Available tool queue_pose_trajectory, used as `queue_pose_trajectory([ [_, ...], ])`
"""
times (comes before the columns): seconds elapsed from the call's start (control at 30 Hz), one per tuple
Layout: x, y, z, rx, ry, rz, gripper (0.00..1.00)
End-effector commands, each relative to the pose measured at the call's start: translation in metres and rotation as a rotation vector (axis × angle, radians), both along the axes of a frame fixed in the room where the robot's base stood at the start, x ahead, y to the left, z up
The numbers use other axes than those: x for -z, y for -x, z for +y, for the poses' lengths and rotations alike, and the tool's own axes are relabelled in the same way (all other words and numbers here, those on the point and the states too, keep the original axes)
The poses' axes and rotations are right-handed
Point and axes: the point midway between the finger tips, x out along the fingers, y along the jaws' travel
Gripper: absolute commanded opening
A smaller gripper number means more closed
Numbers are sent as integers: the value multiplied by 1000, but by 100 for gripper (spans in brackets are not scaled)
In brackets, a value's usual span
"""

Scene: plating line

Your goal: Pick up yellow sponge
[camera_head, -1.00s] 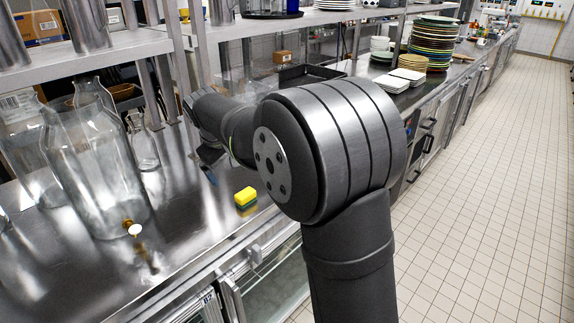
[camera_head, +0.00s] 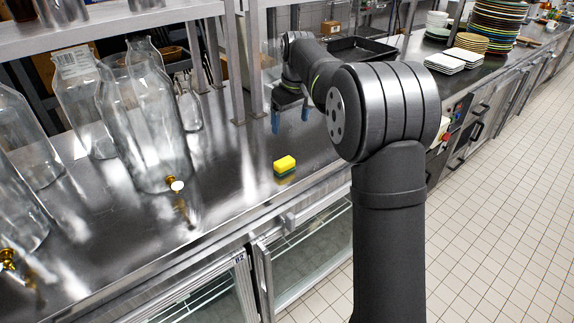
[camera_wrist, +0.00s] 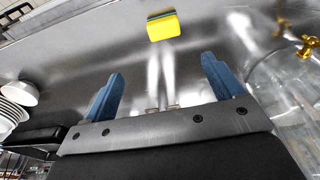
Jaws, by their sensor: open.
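The yellow sponge (camera_head: 285,164) with a green underside lies on the steel counter (camera_head: 235,185), near its front edge. It also shows in the wrist view (camera_wrist: 163,28), at the top and a little left of centre. My gripper (camera_head: 290,120) is above the counter, behind the sponge in the head view and apart from it. In the wrist view its two blue fingers (camera_wrist: 162,85) are spread wide with nothing between them, and the sponge lies beyond the fingertips.
Large glass jars with brass taps (camera_head: 150,130) stand left of the sponge. A shelf post (camera_head: 233,70) rises behind it. A black tray (camera_head: 362,50), white square plates (camera_head: 446,62) and stacked plates (camera_head: 498,25) are further right. The counter around the sponge is clear.

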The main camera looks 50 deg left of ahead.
Motion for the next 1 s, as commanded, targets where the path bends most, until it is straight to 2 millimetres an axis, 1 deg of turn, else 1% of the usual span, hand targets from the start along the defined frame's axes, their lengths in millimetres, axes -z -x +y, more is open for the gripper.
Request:
queue_pose_trajectory([
  [0.03,2,-3,1,-1,-1,14,85],
  [0.17,19,-3,3,-7,0,24,85],
  [0.4,71,-2,11,-5,1,22,85],
  [0.5,92,-2,14,-5,0,21,85],
  [0.6,107,-2,17,-5,0,21,85],
  [0.7,116,-2,18,-5,-2,20,85],
  [0.87,123,-2,19,-5,-2,20,85],
  [1.0,137,2,21,-5,0,20,85],
])
